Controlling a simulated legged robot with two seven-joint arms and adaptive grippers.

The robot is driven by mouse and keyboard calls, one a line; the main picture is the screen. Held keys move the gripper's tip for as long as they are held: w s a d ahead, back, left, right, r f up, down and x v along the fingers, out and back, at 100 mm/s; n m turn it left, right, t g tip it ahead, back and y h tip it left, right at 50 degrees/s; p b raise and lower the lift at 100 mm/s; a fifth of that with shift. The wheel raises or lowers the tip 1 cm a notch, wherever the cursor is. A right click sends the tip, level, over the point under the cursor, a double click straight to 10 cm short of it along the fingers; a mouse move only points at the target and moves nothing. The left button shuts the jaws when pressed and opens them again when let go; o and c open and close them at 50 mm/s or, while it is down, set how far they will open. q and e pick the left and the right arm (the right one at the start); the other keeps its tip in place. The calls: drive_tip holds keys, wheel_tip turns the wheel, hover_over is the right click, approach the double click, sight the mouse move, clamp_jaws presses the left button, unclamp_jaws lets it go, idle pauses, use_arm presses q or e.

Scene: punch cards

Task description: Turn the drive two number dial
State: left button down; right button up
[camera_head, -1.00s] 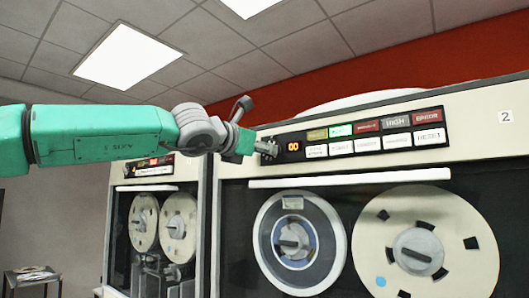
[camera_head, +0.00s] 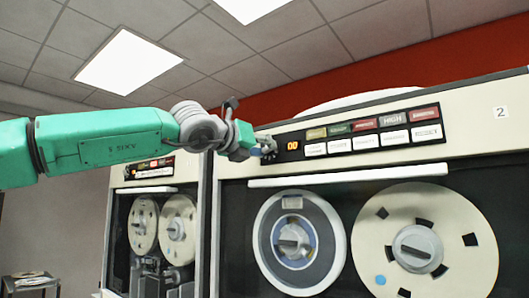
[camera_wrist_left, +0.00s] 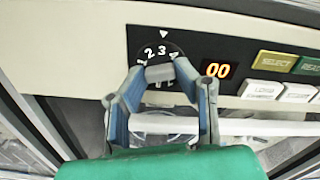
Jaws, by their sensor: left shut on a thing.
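The number dial (camera_wrist_left: 158,52) of drive two is a round black knob with white numbers in the left wrist view. The 2 and 3 stand near the white triangle mark above it. My left gripper (camera_wrist_left: 160,76) is shut on the dial, its fingers to either side of the dial's grey grip, covering the lower part. In the head view my left gripper (camera_head: 266,148) is at the left end of the black control panel (camera_head: 287,135) and hides most of the dial. My right gripper is not in view.
An orange display reading 00 (camera_head: 292,146) sits right of the dial, with rows of labelled buttons (camera_head: 366,143) beyond. Tape reels (camera_head: 425,245) sit below behind the drive front. A second tape drive (camera_head: 150,235) stands to the left.

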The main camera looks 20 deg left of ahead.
use_arm(q)
drive_tip(key=shift+a+r, duration=0.15)
drive_tip(key=shift+r, duration=0.05)
drive_tip(key=c, duration=1.4)
unclamp_jaws()
drive_tip(key=shift+o, duration=0.7)
drive_tip(key=shift+f, duration=0.1)
drive_tip(key=shift+a, duration=0.1)
drive_tip(key=shift+s, duration=0.2)
drive_tip(key=v, duration=1.1)
drive_tip(key=shift+s+a, duration=0.2)
drive_tip(key=shift+a, duration=0.05)
drive_tip(key=shift+d, duration=0.15)
